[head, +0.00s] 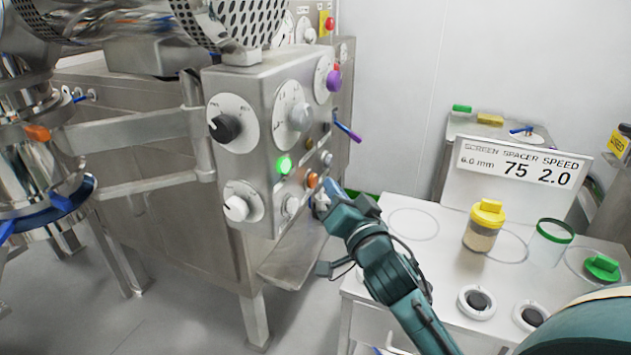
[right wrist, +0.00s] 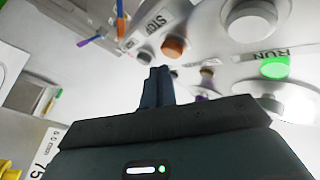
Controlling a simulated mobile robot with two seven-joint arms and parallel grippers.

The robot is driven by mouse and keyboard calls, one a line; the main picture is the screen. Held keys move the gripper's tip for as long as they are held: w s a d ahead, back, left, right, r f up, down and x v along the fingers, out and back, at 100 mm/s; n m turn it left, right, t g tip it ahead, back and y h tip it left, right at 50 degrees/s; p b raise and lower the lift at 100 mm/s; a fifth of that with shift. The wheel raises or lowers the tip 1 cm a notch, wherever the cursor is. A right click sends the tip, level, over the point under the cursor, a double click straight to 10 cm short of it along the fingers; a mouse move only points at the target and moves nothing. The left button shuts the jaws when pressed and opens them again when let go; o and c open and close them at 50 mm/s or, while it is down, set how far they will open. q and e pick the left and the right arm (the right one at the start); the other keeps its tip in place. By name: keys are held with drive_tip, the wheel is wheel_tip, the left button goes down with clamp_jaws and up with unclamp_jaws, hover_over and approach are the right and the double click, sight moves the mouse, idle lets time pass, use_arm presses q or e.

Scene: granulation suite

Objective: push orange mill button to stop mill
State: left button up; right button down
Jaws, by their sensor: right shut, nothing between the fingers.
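The orange mill button (head: 312,179) sits on the right part of the steel control panel (head: 262,88), below and right of the lit green button (head: 284,165). In the right wrist view the orange button (right wrist: 174,46) is beside a STOP label (right wrist: 148,27), and the green button (right wrist: 275,67) is by a RUN label. My right gripper (head: 322,196) is shut and empty, close to the panel just below and right of the orange button. In the right wrist view its fingertips (right wrist: 159,72) point toward the orange button, with a gap showing in the picture. My left gripper is not in view.
Several white, grey and black knobs stick out of the panel, with a purple knob (head: 333,80) higher up. A bench (head: 395,262) at right holds a yellow-lidded jar (head: 484,226) and a green-rimmed jar (head: 550,241). A sign (head: 520,165) reads 75 and 2.0.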

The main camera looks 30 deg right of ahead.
drive_tip(key=shift+w, duration=0.15)
idle(0.7)
drive_tip(key=shift+w+a, duration=0.2)
drive_tip(key=shift+a, duration=0.05)
drive_tip(key=shift+w+a, duration=0.35)
drive_tip(key=shift+w, duration=0.05)
idle(0.7)
drive_tip(key=shift+s+d, duration=0.1)
drive_tip(key=shift+s, duration=0.05)
idle(0.3)
drive_tip(key=shift+s+d+p, duration=0.4)
drive_tip(key=shift+s+d, duration=0.1)
drive_tip(key=shift+s, duration=0.1)
drive_tip(key=shift+s+d+p, duration=0.55)
drive_tip(key=shift+s+d, duration=1.1)
drive_tip(key=shift+s, duration=0.25)
